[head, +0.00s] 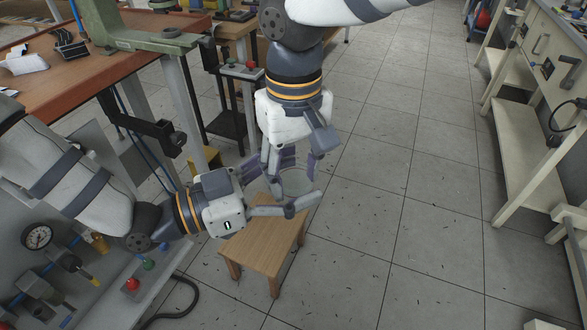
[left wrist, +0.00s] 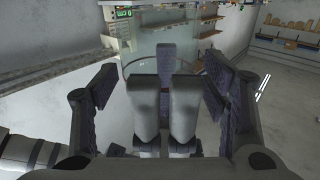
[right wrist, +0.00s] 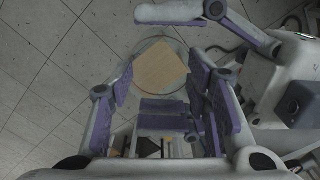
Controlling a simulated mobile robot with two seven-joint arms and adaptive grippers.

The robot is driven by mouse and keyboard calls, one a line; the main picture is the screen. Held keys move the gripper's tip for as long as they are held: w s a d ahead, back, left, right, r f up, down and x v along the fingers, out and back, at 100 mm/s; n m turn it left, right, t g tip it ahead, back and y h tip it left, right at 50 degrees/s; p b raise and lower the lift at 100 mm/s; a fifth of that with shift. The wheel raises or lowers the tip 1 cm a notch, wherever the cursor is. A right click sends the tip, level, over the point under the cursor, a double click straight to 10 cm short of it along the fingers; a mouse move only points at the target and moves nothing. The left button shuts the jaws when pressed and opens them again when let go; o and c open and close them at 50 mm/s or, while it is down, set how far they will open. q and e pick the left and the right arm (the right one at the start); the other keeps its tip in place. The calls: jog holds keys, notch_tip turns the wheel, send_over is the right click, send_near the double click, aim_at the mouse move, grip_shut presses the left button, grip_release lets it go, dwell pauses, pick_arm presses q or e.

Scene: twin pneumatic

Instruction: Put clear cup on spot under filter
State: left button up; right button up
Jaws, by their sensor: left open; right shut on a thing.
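The clear cup (head: 296,184) is in the air above a small wooden stool. In the right wrist view I look through the cup (right wrist: 178,50) from above, with the stool behind it. My right gripper (head: 293,172) comes down from the top and is shut on the cup. My left gripper (head: 288,180) comes in sideways from the left. It is open, its fingers spread on either side of the cup. In the left wrist view the cup is faint and mostly hidden behind fingers. I cannot make out the filter or the spot under it.
The wooden stool (head: 262,240) has a bare top. A panel with a gauge (head: 37,237) and coloured buttons is at lower left. A brown workbench (head: 110,75) is at upper left, white cabinets (head: 535,100) at right. The tiled floor between is clear.

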pick_arm(q)
jog(key=v, duration=1.1)
jog(key=s+a+f+n+g+y, duration=0.1)
jog(key=s+f+n+g+y, duration=0.2)
jog(key=f, duration=0.6)
jog(key=s+f+n+y, duration=0.3)
jog(key=f+n+y, duration=0.2)
jog(key=f, duration=0.4)
jog(key=s+a+f+n+g+y, duration=0.1)
jog(key=s+a+f+g+y, duration=0.1)
jog(key=s, duration=0.5)
jog(key=s+a+f+n+g+y, duration=0.2)
jog(key=s+a+f+g+y, duration=0.1)
jog(key=s, duration=0.4)
jog(key=s+a+f+n+g+y, duration=0.2)
jog(key=s+a+f+y, duration=0.1)
jog(key=s, duration=0.4)
jog(key=shift+a+f+g, duration=0.25)
jog(key=shift+a+g, duration=0.05)
jog(key=shift+a, duration=0.3)
pick_arm(e)
jog(key=s+d+f+m, duration=0.2)
jog(key=s+d+m, duration=0.1)
jog(key=d, duration=0.7)
jog(key=s+d+f+m, duration=0.3)
jog(key=s+d, duration=0.1)
jog(key=d, duration=0.6)
jog(key=shift+s, duration=0.2)
pick_arm(q)
jog(key=shift+s, duration=0.1)
